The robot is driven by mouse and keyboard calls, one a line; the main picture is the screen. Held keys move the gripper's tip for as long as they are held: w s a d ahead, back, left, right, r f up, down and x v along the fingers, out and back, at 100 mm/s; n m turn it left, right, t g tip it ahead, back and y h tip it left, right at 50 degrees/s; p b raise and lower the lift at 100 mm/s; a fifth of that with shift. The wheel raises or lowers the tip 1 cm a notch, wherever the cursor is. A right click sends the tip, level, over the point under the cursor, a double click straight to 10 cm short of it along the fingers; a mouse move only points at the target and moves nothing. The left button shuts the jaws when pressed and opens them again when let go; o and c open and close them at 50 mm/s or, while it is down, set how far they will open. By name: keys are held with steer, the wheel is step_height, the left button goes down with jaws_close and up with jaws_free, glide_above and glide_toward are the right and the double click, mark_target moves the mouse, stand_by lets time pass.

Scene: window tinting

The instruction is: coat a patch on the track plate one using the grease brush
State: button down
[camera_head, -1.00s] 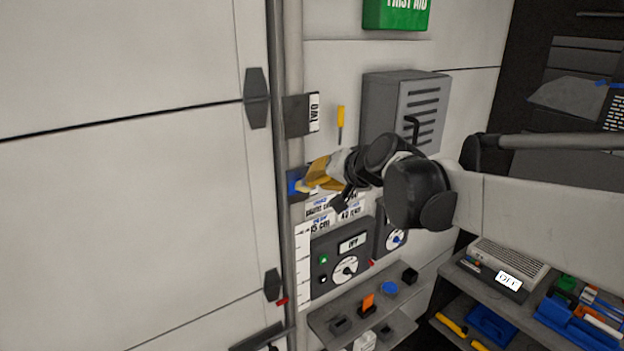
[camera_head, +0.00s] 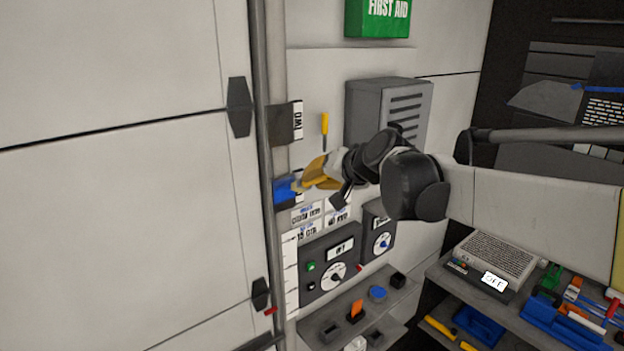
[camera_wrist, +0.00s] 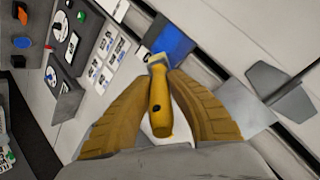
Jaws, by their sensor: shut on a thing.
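Track plate one (camera_head: 280,205) is a dark plate on the upright rail, with a bright blue patch (camera_head: 285,187) over much of its face. The patch also shows in the wrist view (camera_wrist: 174,40). My gripper (camera_head: 312,180) is shut on the grease brush, its yellow fingers on both sides of the brush's yellow handle (camera_wrist: 158,92). The brush's pale head (camera_wrist: 157,62) points at the plate and overlaps the patch's near edge in the wrist view. I cannot tell whether the bristles touch. The gripper hides most of the brush in the head view.
Plate two (camera_head: 283,124) sits above on the same rail, and a yellow-handled tool (camera_head: 325,124) hangs beside it. A dark control box (camera_head: 330,268) and labels are below. A vented grey box (camera_head: 390,108) stands behind my arm. A large pale door panel (camera_head: 110,230) fills the left.

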steer(key=shift+s+a, duration=1.8)
steer(key=shift+a, duration=1.05)
steer(key=shift+w+d+r, duration=0.3)
steer(key=shift+w+d, duration=0.3)
steer(key=shift+d, duration=0.2)
steer(key=shift+w+d+r, duration=0.3)
steer(key=shift+w+d, duration=0.25)
steer(key=shift+d, duration=0.25)
steer(key=shift+d, duration=0.1)
steer(key=shift+w+d, duration=0.5)
steer(key=shift+d, duration=0.2)
steer(key=shift+w+d, duration=0.45)
steer(key=shift+d, duration=0.25)
steer(key=shift+s, duration=0.1)
steer(key=shift+s+d, duration=0.55)
steer(key=shift+s, duration=0.25)
steer(key=shift+s+d, duration=0.5)
steer(key=shift+s, duration=0.35)
steer(key=shift+s+d, duration=0.55)
steer(key=shift+s, duration=0.25)
